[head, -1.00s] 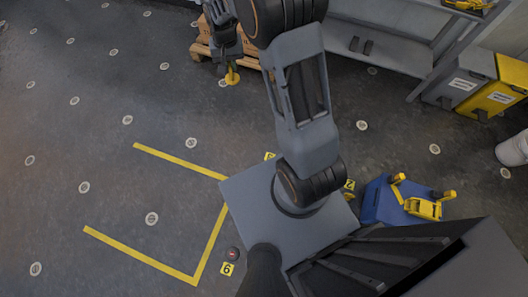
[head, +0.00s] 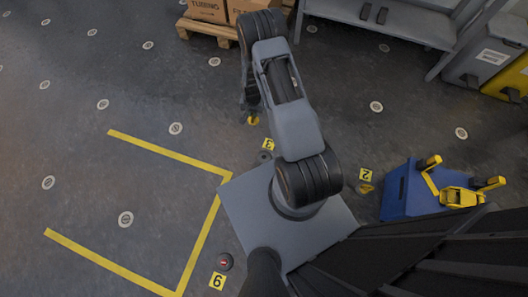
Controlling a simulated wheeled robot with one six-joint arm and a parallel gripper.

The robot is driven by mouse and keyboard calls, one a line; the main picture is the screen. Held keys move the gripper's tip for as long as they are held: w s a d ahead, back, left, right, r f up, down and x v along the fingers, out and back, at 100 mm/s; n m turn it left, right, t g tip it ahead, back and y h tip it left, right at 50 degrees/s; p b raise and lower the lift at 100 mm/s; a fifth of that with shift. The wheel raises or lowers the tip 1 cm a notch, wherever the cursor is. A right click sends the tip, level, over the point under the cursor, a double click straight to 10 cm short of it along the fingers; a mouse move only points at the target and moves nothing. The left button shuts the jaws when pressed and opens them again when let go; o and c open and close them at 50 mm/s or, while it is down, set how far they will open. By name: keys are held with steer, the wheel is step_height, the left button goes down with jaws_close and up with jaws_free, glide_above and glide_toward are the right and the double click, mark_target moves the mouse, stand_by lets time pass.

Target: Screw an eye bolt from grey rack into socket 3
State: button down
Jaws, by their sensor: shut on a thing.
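My gripper (head: 251,108) is seen from above and behind, partly hidden by my arm. It is shut on a yellow eye bolt (head: 253,120), which hangs below the fingers. The number plate 3 (head: 268,144) lies on the floor just beyond my base, and a small dark round socket (head: 264,157) lies beside it. In the picture the bolt is just above the plate and a little left of it. I cannot tell its height over the floor, but it is apart from the socket. No eye bolt shows in this socket.
Plate 2 (head: 366,174) has a yellow item (head: 364,188) beside it. Plate 6 (head: 217,281) lies by a dark disc with a red centre (head: 225,262). A grey shelf (head: 400,20) and a pallet (head: 205,30) stand behind.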

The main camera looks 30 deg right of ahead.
steer(key=s+d+f+m+b, duration=0.1)
steer(key=s+f+b, duration=0.2)
steer(key=f+b, duration=0.5)
steer(key=s+f+b, duration=0.4)
steer(key=f+b, duration=0.5)
steer(key=f, duration=1.4)
steer(key=shift+d+f+m, duration=0.35)
steer(key=shift+m, duration=0.05)
steer(key=shift+s+a+b, duration=0.1)
steer(key=shift+s+b, duration=0.1)
steer(key=shift+b, duration=0.3)
steer(key=shift+f+b, duration=0.4)
stand_by(0.4)
steer(key=m+p, duration=0.1)
steer(key=m, duration=0.1)
steer(key=m+p, duration=0.2)
steer(key=shift+r+m, duration=0.2)
steer(key=shift+m, duration=0.2)
steer(key=shift+f+m, duration=0.25)
steer(key=shift+m, duration=0.75)
steer(key=m, duration=0.3)
